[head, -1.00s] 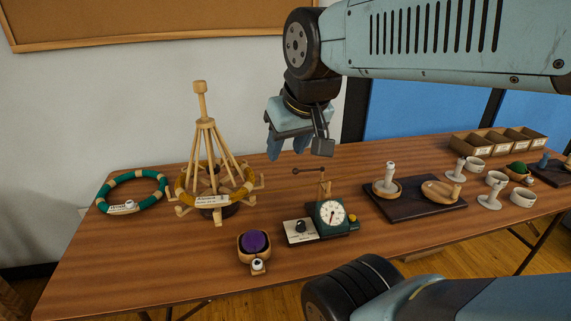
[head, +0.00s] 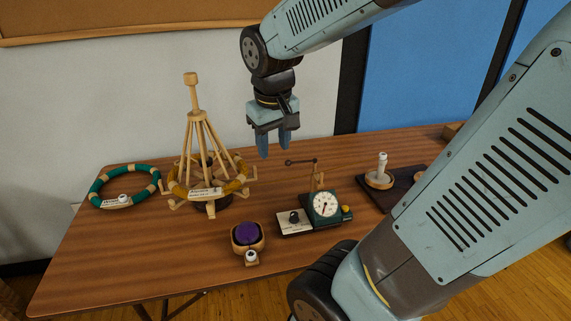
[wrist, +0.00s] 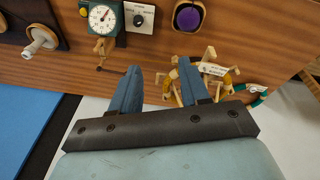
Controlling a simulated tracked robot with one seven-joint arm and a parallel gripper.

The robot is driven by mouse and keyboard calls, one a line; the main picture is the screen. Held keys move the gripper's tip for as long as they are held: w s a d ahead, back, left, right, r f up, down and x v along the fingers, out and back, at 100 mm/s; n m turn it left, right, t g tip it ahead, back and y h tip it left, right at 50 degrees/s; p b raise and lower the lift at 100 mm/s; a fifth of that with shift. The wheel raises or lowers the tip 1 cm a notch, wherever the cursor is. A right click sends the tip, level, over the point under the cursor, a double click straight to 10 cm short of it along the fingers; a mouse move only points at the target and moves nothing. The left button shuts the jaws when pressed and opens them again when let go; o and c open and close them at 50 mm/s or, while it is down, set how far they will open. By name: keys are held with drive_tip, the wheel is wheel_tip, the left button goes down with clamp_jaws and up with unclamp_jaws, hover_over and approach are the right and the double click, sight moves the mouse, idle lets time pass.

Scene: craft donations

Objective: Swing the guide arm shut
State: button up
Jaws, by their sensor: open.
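A green meter box with a white round dial (head: 325,204) stands near the table's middle; it also shows upside down at the top of the wrist view (wrist: 103,17). A thin dark arm (head: 300,161), which looks like the guide arm, reaches left from the top of a wooden post (head: 319,183) behind the dial. The arm is thin and hard to make out in the wrist view. My gripper (head: 273,153) is open and empty, fingers down, above and left of the arm in the head view. Its two blue fingers (wrist: 158,66) are apart with nothing between them.
A wooden stand (head: 203,135) with a yellow ring is left of the meter. A green-and-tan ring (head: 125,186) lies farther left. A purple-topped holder (head: 248,235) is in front. A dark board (head: 375,195) bears a white spool at right. My arm covers the table's right end.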

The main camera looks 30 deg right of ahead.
drive_tip(key=w+d+f+n+g+h, duration=0.25)
drive_tip(key=w+f+g+h, duration=0.3)
drive_tip(key=w+f, duration=0.55)
drive_tip(key=n+t+h, duration=0.3)
drive_tip(key=h, duration=0.6)
approach(291, 162)
drive_tip(key=shift+g, duration=0.25)
drive_tip(key=x, duration=0.7)
drive_tip(key=w+x, duration=0.1)
drive_tip(key=x, duration=0.2)
drive_tip(key=shift+d+f, duration=0.25)
drive_tip(key=shift+f, duration=0.15)
clamp_jaws()
